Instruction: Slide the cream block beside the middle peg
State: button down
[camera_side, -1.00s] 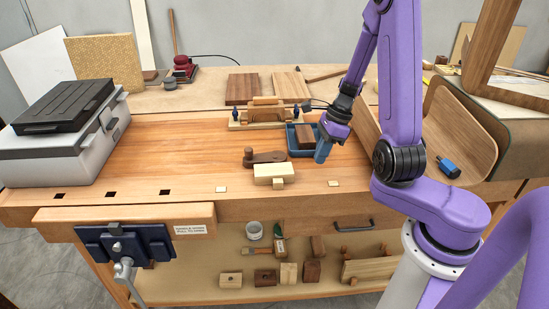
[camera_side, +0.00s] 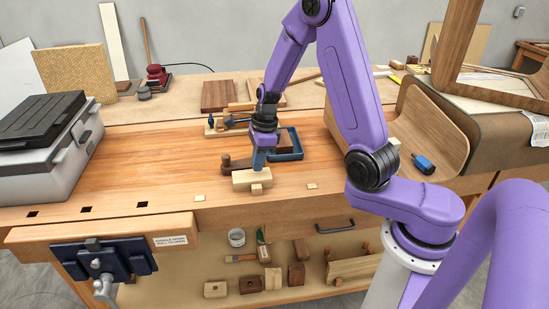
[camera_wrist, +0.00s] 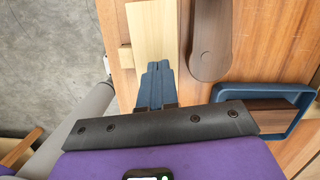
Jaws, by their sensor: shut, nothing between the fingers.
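The cream block (camera_side: 250,180) lies near the bench's front edge; it also shows in the wrist view (camera_wrist: 152,30). A small pale peg (camera_side: 257,189), the middle of three pale pieces along that edge, stands at the block's front side; in the wrist view the peg (camera_wrist: 126,58) looks close against the block. I cannot tell if they touch. My gripper (camera_side: 259,168) points down at the block's back side, fingers shut and empty. In the wrist view its blue fingertips (camera_wrist: 157,68) overlap the block's near end; contact is unclear.
A dark brown rounded wooden piece (camera_wrist: 210,40) lies close behind the block. A blue tray (camera_side: 297,148) holding a brown block is right of my gripper. Pale pieces sit left (camera_side: 200,198) and right (camera_side: 312,186) on the front edge. Bench left of the block is clear.

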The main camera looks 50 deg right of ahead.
jog(key=shift+w+a+f, duration=0.25)
jog(key=shift+w+a, duration=0.15)
jog(key=shift+a, duration=0.15)
jog(key=shift+w+a+f, duration=0.2)
jog(key=shift+w+a, duration=0.15)
jog(key=shift+a, duration=0.15)
jog(key=shift+s+f, duration=0.1)
jog(key=shift+f, duration=0.3)
jog(key=shift+s+d, duration=0.45)
jog(key=shift+d, duration=0.25)
jog(key=shift+r, duration=0.7)
jog(key=shift+d, duration=0.1)
